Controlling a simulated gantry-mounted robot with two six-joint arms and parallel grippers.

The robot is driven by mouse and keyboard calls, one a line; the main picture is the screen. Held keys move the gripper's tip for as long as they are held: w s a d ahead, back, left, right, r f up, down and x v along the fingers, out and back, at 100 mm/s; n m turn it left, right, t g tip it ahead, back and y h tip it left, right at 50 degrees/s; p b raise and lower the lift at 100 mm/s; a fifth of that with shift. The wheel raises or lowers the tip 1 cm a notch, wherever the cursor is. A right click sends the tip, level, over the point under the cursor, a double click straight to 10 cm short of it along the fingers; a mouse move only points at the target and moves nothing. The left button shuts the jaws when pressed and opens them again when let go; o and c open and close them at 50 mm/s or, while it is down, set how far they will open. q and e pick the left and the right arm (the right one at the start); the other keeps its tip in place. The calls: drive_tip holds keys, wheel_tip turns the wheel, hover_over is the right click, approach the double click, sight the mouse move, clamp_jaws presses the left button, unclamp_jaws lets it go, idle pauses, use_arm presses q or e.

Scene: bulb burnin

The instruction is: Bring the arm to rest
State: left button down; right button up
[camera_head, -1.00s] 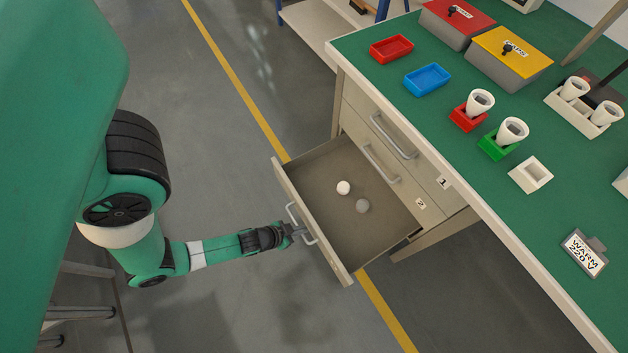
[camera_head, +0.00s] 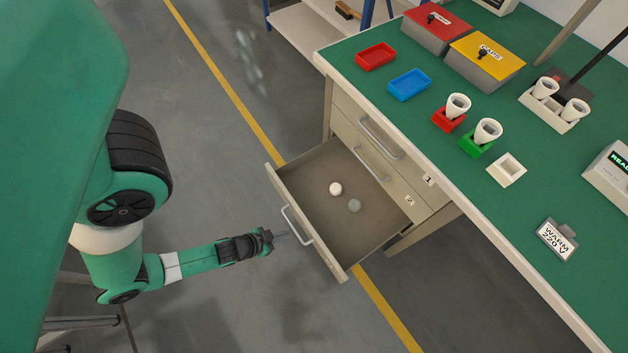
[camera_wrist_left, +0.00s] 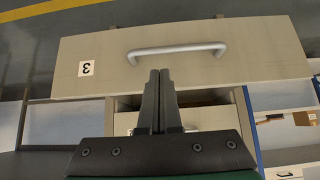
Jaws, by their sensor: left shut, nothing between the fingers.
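My left gripper (camera_head: 275,236) is shut and empty, just off the front of the open drawer (camera_head: 345,268). In the head view a small gap lies between its fingertips and the drawer's handle (camera_head: 296,225). In the left wrist view the shut fingers (camera_wrist_left: 159,75) point at the drawer front (camera_wrist_left: 250,45), labelled 3, with its handle (camera_wrist_left: 177,50) just beyond the tips and apart from them. My right gripper does not show.
Two shut drawers sit above the open one. Floor left of the drawer is clear.

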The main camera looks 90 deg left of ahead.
use_arm(q)
drive_tip(key=p+v, duration=0.1)
drive_tip(key=v, duration=0.2)
drive_tip(key=shift+w, duration=0.1)
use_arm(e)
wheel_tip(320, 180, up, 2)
